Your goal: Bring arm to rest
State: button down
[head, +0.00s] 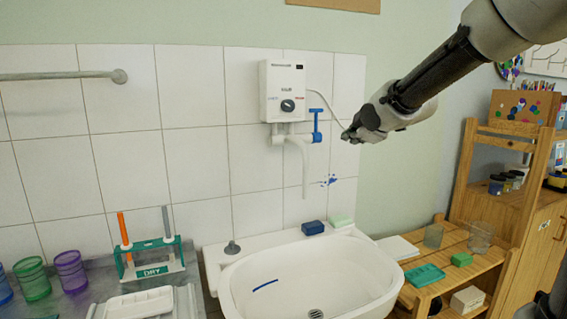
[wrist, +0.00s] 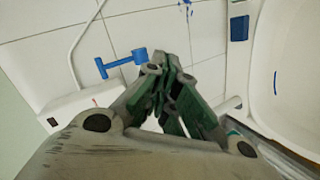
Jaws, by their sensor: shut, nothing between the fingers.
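My arm reaches in from the upper right of the head view. My gripper (head: 350,136) is at its end, in front of the tiled wall and to the right of the water heater (head: 284,90). In the wrist view my gripper (wrist: 170,62) has its fingers together, with nothing between them. The blue tap lever (head: 316,124) is just left of the gripper in the head view. It also shows in the wrist view, left of the fingers; I cannot tell how far apart they are.
A white sink (head: 310,275) stands below, with a blue sponge (head: 312,227) and a pale green soap (head: 341,221) on its rim. Wooden shelves (head: 440,275) stand at right.

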jog(key=s+d+f+m+g+h, duration=0.1)
jog(key=s+d+f+m+g, duration=0.3)
jog(key=s, duration=0.5)
jog(key=s+d+f+m+g+h, duration=0.2)
jog(key=s+d+f+m+g, duration=0.15)
jog(key=s+f+m, duration=0.4)
jog(key=s+d+m, duration=0.3)
jog(key=s, duration=1.6)
jog(key=shift+d+r+m+g, duration=0.2)
jog(key=shift+r+m+g, duration=0.15)
jog(key=shift+g, duration=0.1)
